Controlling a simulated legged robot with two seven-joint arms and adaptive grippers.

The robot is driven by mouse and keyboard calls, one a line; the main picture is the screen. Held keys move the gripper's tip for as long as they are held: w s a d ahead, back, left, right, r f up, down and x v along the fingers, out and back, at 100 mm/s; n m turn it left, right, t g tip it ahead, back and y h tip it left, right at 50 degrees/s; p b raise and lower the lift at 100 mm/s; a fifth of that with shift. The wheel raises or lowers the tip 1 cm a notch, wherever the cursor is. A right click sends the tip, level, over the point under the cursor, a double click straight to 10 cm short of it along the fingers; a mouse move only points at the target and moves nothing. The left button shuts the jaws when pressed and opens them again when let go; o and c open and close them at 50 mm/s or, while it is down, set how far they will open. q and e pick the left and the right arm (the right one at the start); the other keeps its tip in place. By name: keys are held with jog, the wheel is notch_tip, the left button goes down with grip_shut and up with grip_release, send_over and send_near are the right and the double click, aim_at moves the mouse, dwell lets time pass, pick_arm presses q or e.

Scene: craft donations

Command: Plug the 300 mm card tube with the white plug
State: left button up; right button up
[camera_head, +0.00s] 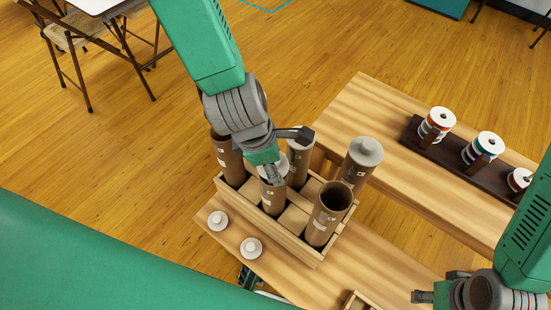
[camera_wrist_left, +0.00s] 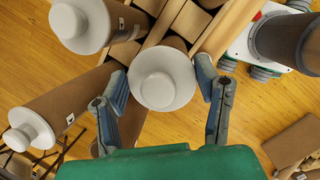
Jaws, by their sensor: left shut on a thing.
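Several brown card tubes stand in a wooden crate (camera_head: 291,246). My left gripper (camera_head: 273,176) is shut on a white plug, seen between its fingers in the left wrist view (camera_wrist_left: 164,78). The plug is at the top of a short front tube (camera_head: 273,199); I cannot tell whether it is fully seated. The front right tube (camera_head: 322,224) is open at the top. The tall right tube (camera_head: 357,174) and the back middle tube (camera_head: 299,163) carry white plugs. The back left tube (camera_head: 228,158) is partly behind my arm. Tube lengths cannot be read. My right gripper (camera_head: 422,297) is away at lower right.
Two loose white plugs (camera_head: 218,221) (camera_head: 251,248) lie on the wooden table (camera_head: 375,268) in front of the crate. A dark tray (camera_head: 451,156) with several spools stands on the back table (camera_head: 375,105). A small wooden box (camera_head: 356,301) is at the bottom edge.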

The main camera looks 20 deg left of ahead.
aim_at(262, 170)
pick_arm(q)
jog(key=shift+r+p, duration=0.3)
jog(key=shift+r, duration=0.05)
dwell(0.8)
jog(key=o, duration=0.5)
jog(key=p+v, duration=1)
jog(key=v, duration=0.1)
dwell(0.6)
dwell(0.5)
